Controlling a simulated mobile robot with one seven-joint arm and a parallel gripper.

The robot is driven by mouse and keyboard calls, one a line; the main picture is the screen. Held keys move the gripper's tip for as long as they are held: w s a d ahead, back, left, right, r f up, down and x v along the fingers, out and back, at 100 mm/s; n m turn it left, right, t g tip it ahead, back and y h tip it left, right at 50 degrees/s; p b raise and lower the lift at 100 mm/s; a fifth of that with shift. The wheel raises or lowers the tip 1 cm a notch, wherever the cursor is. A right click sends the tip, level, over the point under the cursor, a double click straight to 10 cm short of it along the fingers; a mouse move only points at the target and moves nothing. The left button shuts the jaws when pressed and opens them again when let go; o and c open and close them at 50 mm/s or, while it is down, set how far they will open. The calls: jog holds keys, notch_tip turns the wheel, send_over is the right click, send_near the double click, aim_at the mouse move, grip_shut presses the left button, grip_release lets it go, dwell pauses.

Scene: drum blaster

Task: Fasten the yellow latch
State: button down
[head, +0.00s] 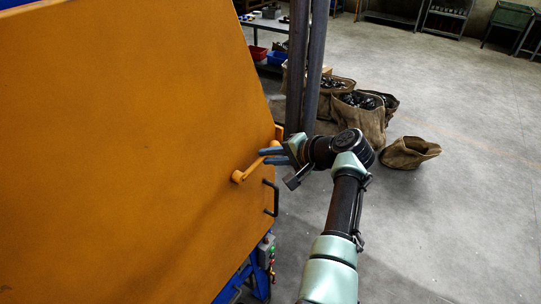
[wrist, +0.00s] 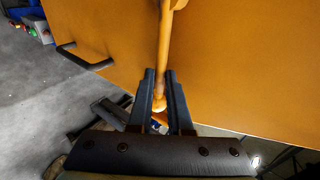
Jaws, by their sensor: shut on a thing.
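The yellow-orange latch (head: 248,170) is a bar on the right edge of the large orange door (head: 130,130) of the machine. In the head view it slants up to the right from a round pivot toward my gripper (head: 272,157). In the wrist view the latch bar (wrist: 165,50) runs down from the top between my gripper's two dark fingers (wrist: 160,95). The fingers are shut on the bar near its rounded end, which shows between them. The catch behind the latch is mostly hidden by my gripper.
A black handle (head: 271,198) sits on the door below the latch. A control box with buttons (head: 267,251) is lower down. Dark vertical posts (head: 306,70) stand just behind my gripper. Sacks (head: 362,115) lie on the floor beyond. Open floor is at the right.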

jog(key=shift+s+f, duration=0.1)
jog(key=shift+f, duration=0.05)
jog(key=c, duration=1.1)
grip_release()
jog(key=shift+b+v, duration=1.45)
jog(key=shift+v, duration=5.05)
